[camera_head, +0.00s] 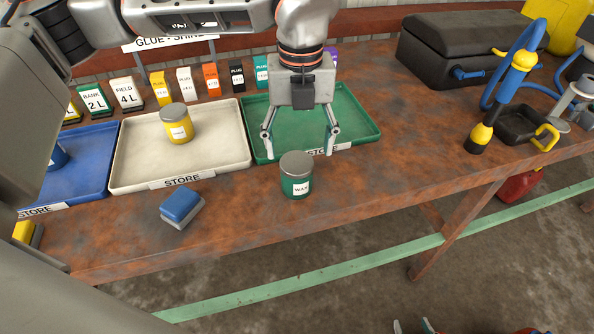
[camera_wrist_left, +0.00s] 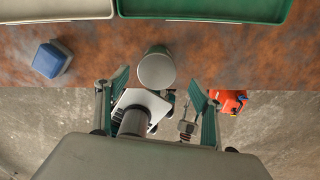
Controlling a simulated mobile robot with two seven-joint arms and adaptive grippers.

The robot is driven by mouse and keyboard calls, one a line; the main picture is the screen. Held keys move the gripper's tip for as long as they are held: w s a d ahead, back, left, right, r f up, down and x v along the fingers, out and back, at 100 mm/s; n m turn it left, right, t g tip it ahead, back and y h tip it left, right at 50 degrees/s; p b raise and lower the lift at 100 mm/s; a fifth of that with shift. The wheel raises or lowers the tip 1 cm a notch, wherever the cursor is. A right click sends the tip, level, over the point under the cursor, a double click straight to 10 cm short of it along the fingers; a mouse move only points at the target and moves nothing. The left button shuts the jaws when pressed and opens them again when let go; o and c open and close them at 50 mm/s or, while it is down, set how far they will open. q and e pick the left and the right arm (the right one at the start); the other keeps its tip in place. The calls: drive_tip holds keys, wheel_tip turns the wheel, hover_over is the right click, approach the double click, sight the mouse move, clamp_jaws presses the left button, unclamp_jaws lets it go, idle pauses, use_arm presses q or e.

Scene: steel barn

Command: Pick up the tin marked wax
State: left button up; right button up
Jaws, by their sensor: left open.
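The tin marked WAX (camera_head: 295,186) is green with a grey lid and a white label. It stands upright on the rusty bench top, in front of the green tray (camera_head: 358,108). My left gripper (camera_head: 300,150) points down with its fingers spread and nothing between them. In the head view its fingertips show just behind and above the tin's lid. In the left wrist view, the tin's round lid (camera_wrist_left: 157,69) lies centred just beyond the gap between the fingertips (camera_wrist_left: 158,88), apart from both. My right gripper is not clearly visible.
A yellow tin (camera_head: 178,131) stands in the cream tray (camera_head: 222,147); a blue tray (camera_head: 85,180) is further left. A blue-and-grey block (camera_head: 181,208) lies left of the wax tin. A black case (camera_head: 445,62) and a blue hose tool (camera_head: 508,88) are at right. Bench right of the tin is clear.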

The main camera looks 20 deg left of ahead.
sight(297, 162)
use_arm(q)
drive_tip(key=f, duration=0.5)
drive_tip(key=shift+s+a, duration=0.25)
drive_tip(key=shift+f, duration=0.25)
drive_tip(key=c, duration=1.4)
